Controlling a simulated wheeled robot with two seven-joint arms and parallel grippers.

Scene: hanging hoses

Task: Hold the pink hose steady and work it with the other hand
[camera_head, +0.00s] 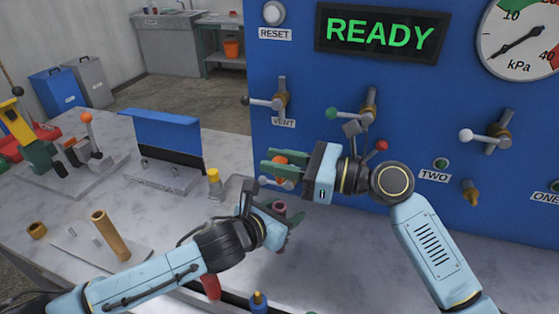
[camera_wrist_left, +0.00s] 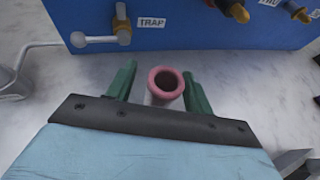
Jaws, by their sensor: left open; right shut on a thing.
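The pink hose (camera_head: 280,207) shows its open upper end at my left gripper (camera_head: 285,226). In the left wrist view the pink hose (camera_wrist_left: 165,82) stands between the green fingers of my left gripper (camera_wrist_left: 158,88). The gripper is open. There is a gap to its left finger; the right finger is close beside the hose, and I cannot tell if they touch. The hose's lower part is hidden. My right gripper (camera_head: 274,161), above and behind the hose, is shut on an orange rounded thing (camera_head: 279,160) in front of the blue panel.
The blue panel (camera_head: 225,15) stands behind, with a lever valve (camera_head: 281,98) marked VENT and a READY display (camera_head: 381,33). A TRAP valve (camera_wrist_left: 122,28) faces my left gripper. A yellow-capped post (camera_head: 214,180) and a tan tube (camera_head: 110,235) stand left on the pale bench (camera_head: 165,222).

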